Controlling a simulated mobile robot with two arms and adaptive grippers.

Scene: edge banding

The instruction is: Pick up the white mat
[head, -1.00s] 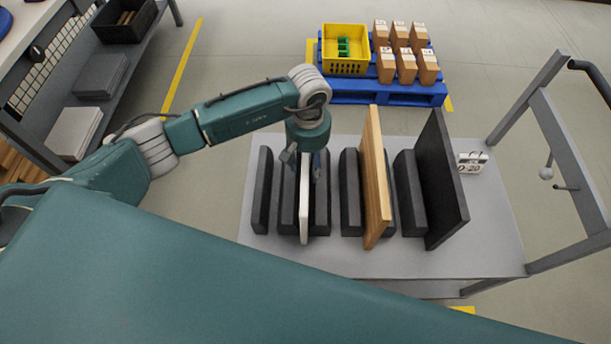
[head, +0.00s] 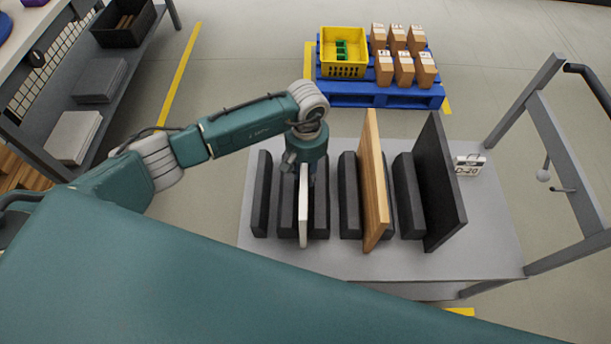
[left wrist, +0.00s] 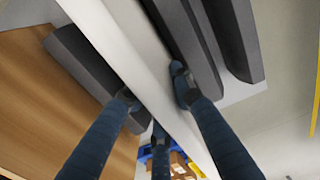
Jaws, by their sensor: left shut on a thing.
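The white mat (head: 303,215) stands on edge in a slot between dark grey blocks on the grey cart, seen nearly edge-on in the head view. My left gripper (head: 306,172) is above it, pointing down, its fingers mostly hidden by the wrist in the head view. In the left wrist view my left gripper (left wrist: 155,95) has its blue fingers on both sides of the white mat (left wrist: 125,55) and is shut on its upper edge. My right gripper is in neither view.
A wooden board (head: 373,190) and a black board (head: 433,185) stand to the right between dark blocks (head: 349,195). The cart top (head: 450,262) is bare in front, with an upright handle frame (head: 555,170) at right. A blue pallet (head: 380,97) lies behind.

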